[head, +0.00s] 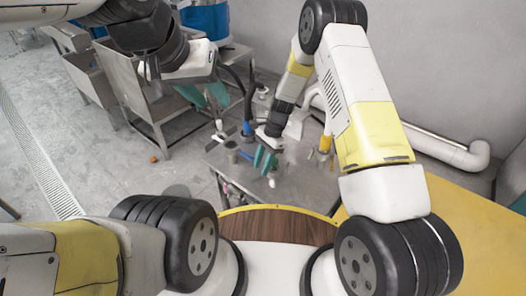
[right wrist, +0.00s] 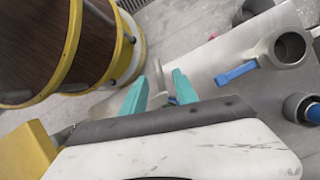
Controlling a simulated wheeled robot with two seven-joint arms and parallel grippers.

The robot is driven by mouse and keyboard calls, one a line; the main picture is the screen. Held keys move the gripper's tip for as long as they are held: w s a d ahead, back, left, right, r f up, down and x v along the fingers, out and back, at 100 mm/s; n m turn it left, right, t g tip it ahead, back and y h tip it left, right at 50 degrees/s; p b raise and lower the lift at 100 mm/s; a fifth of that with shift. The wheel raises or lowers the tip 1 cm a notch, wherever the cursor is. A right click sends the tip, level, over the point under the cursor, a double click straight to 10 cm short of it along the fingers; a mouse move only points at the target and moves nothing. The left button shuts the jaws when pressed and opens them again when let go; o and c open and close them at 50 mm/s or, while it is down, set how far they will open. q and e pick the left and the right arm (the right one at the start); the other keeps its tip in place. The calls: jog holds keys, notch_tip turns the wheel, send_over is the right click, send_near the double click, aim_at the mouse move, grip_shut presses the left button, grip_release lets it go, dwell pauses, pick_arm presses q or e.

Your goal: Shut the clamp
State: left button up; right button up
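I cannot surely pick out the clamp. A grey metal cup-like part (head: 232,151) with a blue lever stands on the steel table (head: 226,170). In the right wrist view, a similar round metal fitting (right wrist: 290,47) with a blue lever (right wrist: 237,73) lies right of the fingers. A second metal piece (right wrist: 298,106) with a blue part is below it. My right gripper (head: 264,160) is low over the table, its teal fingers apart in the right wrist view (right wrist: 159,91). A pale part shows beyond them, contact unclear. My left gripper (head: 205,96) is higher, up and left, fingers apart and empty.
A blue-footed upright (head: 247,129) and an orange-yellow piece (head: 325,144) stand on the table. A white pipe (head: 440,146) runs along the wall at right. A steel frame (head: 140,95) and a blue drum (head: 207,20) are at upper left. The floor at left is mostly clear.

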jog(key=shift+v, duration=2.25)
jog(key=shift+r, duration=0.15)
jog(key=s+d+r+n+t, duration=0.2)
jog(key=d+r, duration=0.1)
jog(key=r, duration=0.6)
jog(key=s+d+r+n+t, duration=0.15)
jog(key=d+r, duration=0.25)
jog(key=r, duration=0.5)
jog(key=s+d+r+n+t, duration=0.1)
jog(key=s+d+r+n, duration=0.15)
jog(key=r, duration=0.65)
jog(key=s+d+r+n+t, duration=0.2)
jog(key=s+d+r, duration=0.2)
jog(key=s, duration=0.4)
jog(key=s+d+r+n+t, duration=0.2)
jog(key=s+d+r, duration=0.3)
jog(key=s, duration=0.3)
jog(key=shift+s+d+n+t+h, duration=0.25)
jog(key=shift+d+n+t+h, duration=0.15)
jog(key=shift+t, duration=0.15)
